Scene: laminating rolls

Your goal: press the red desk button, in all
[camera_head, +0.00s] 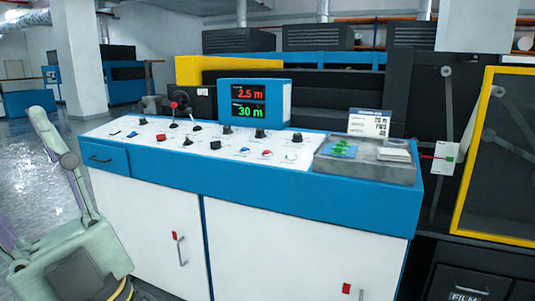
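The control desk (290,195) has a blue edge, white doors and a white sloped top panel. A small red button (161,137) sits on the left part of the panel, beside several black knobs. A second small red control (267,153) sits on the right part of the panel, between a blue one (244,149) and a white one (290,157). Both red controls are small here, and I cannot tell whether either is pressed. My arm shows at the far left, apart from the desk. My gripper's fingers do not show.
A display box (255,103) reading 2.5 m and 30 m stands at the panel's back. A black lever with a red part (180,100) rises at the back left. A grey tray (368,170) with a sign is at the right. A yellow-framed door (500,160) stands beyond.

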